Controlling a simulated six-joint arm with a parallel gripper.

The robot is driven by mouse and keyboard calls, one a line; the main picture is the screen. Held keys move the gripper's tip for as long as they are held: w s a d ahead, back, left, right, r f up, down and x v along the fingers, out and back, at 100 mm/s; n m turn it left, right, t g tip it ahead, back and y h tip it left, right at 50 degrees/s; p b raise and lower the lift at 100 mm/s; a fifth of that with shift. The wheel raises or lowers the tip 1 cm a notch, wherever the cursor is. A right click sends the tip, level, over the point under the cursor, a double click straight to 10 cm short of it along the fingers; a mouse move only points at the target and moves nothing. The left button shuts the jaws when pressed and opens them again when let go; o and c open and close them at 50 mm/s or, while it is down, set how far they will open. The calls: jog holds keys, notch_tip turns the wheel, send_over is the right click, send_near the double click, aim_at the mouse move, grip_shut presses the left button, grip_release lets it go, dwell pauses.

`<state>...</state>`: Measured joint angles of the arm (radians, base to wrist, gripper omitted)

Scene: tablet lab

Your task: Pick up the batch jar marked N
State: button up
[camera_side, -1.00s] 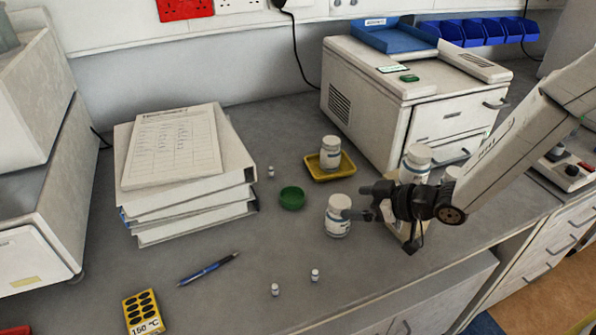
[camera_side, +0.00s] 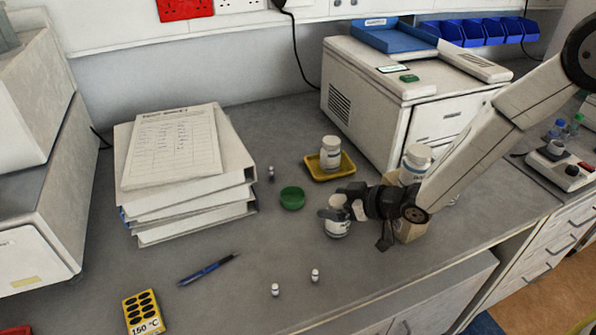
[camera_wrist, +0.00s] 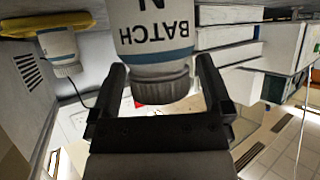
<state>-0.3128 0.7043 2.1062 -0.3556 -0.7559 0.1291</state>
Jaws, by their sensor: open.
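The white batch jar marked N (camera_wrist: 150,45) fills the top middle of the wrist view, upside down in the picture, with "BATCH" and an N on its label and a ribbed cap. In the side view the jar (camera_side: 338,230) stands upright on the bench. My gripper (camera_side: 335,212) is open at the jar, with its fingers partly covering the jar's upper part. In the wrist view my gripper (camera_wrist: 160,85) has one finger on either side of the jar's cap. Whether the fingers touch it I cannot tell.
Another white jar (camera_side: 330,152) stands in a yellow tray (camera_side: 347,172) behind. A green lid (camera_side: 292,198) lies to the left. A jar (camera_side: 416,160) stands on a cardboard box (camera_side: 411,228) behind my arm. Two small vials (camera_side: 315,275) (camera_side: 275,289) stand in front. Binders (camera_side: 195,215) are stacked at left.

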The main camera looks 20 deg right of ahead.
jog(key=shift+w+a+f, duration=0.25)
jog(key=shift+w, duration=0.15)
jog(key=c, duration=1.3)
jog(key=shift+r, duration=0.1)
jog(key=shift+r, duration=4.9)
